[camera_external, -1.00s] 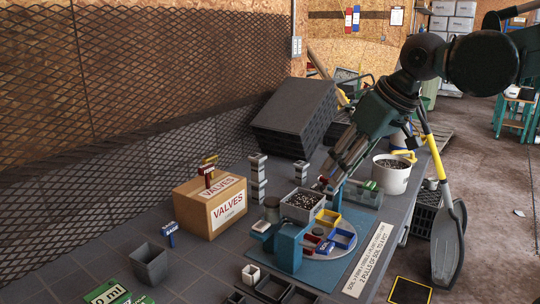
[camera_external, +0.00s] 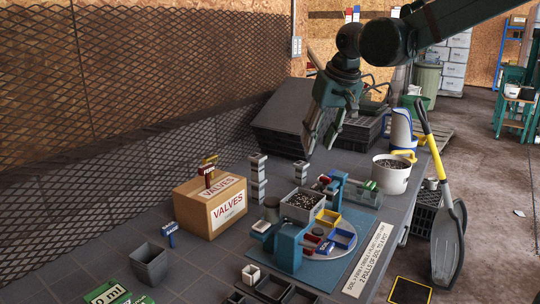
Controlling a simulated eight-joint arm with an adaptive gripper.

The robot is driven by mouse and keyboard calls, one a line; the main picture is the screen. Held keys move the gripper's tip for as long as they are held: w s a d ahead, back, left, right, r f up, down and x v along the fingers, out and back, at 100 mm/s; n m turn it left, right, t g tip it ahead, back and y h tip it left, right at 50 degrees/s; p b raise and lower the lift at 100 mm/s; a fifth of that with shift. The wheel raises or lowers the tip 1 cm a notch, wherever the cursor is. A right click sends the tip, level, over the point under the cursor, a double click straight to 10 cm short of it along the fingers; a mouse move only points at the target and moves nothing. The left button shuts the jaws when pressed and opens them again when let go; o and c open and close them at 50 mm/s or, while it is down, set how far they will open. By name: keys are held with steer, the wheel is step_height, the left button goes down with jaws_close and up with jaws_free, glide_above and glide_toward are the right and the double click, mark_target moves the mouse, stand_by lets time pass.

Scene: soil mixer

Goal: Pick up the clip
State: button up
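My gripper (camera_external: 320,147) hangs in the air above the back of the bench, pointing down. Its two fingers are apart, with nothing visible between them. I cannot make out the clip for certain. A small red-and-dark item with a yellowish top (camera_external: 208,170) stands on the cardboard VALVES box (camera_external: 212,217), left of and below my gripper. The blue soil mixer (camera_external: 289,247), with a tub of dark soil (camera_external: 302,205) and a round tray of coloured bins (camera_external: 334,238), stands in front of my gripper. Small red parts (camera_external: 325,180) show beside the mixer's rear post.
A white bucket of soil (camera_external: 391,178) stands at the bench's right edge. Stacked dark trays (camera_external: 294,115) lean at the back. Small pot stacks (camera_external: 258,178) rise mid-bench. A grey pot (camera_external: 149,264) stands at the front left.

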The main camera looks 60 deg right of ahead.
steer(key=w+d+f+m+g+p, duration=0.1)
steer(key=w+d+f+m, duration=0.2)
steer(key=d, duration=0.5)
steer(key=w+d+f+m+g+p, duration=0.1)
steer(key=w+d+f, duration=0.35)
steer(key=d, duration=0.45)
steer(key=m+g+p, duration=0.1)
steer(key=m+p, duration=0.2)
steer(key=m, duration=0.1)
glide_above(332, 172)
steer(key=a, duration=0.2)
steer(key=f, duration=1.1)
steer(key=shift+d, duration=0.2)
steer(key=shift+s+d+f, duration=0.1)
steer(key=shift+d+f, duration=0.35)
steer(key=shift+f, duration=0.05)
steer(key=shift+f, duration=0.1)
steer(key=shift+d+f+b, duration=0.15)
steer(key=shift+f+b, duration=0.25)
steer(key=shift+f, duration=0.75)
steer(key=shift+f, duration=0.15)
steer(key=shift+d+f+b, duration=0.15)
steer(key=shift+f+b, duration=0.2)
steer(key=shift+f, duration=0.9)
steer(key=shift+d+f+b, duration=0.15)
steer(key=shift+f+b, duration=0.2)
steer(key=shift+f, duration=0.85)
steer(key=shift+c, duration=0.7)
